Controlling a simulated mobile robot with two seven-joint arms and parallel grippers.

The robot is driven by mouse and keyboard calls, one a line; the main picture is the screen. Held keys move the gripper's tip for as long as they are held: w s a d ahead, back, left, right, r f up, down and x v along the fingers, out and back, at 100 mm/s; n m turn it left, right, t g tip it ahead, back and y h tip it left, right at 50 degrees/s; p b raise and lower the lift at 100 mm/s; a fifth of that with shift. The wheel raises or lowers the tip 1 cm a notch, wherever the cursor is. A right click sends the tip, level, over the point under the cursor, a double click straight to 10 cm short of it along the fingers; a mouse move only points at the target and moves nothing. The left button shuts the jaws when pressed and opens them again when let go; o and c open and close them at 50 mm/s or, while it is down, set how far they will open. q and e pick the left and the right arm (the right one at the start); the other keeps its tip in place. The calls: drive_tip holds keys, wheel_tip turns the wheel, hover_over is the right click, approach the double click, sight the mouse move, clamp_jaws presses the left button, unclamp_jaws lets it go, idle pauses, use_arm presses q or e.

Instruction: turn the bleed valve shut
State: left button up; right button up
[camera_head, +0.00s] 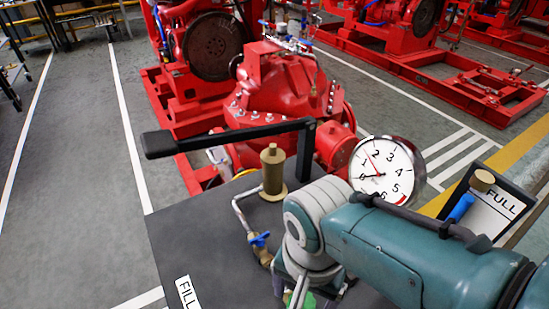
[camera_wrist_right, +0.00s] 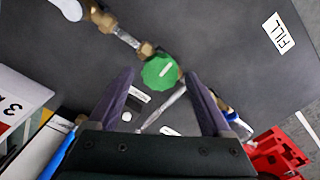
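A green round knob (camera_wrist_right: 160,72) with a pale label sits on a brass and metal pipe fitting (camera_wrist_right: 128,38) in the right wrist view. My right gripper (camera_wrist_right: 157,78) is open, with its two dark fingers apart on either side of the knob; I cannot tell whether they touch it. In the head view only a bit of green (camera_head: 305,299) shows beneath my right arm. A blue-handled valve (camera_head: 260,240) sits on a bent pipe left of that arm. I cannot tell which valve is the bleed valve. My left gripper is not in view.
Red pumpsets (camera_head: 285,95) stand behind.

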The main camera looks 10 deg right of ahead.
drive_tip(key=shift+r, duration=0.1)
drive_tip(key=shift+r+p, duration=0.4)
wheel_tip(320, 180, up, 9)
drive_tip(key=p, duration=0.5)
drive_tip(key=shift+p, duration=0.3)
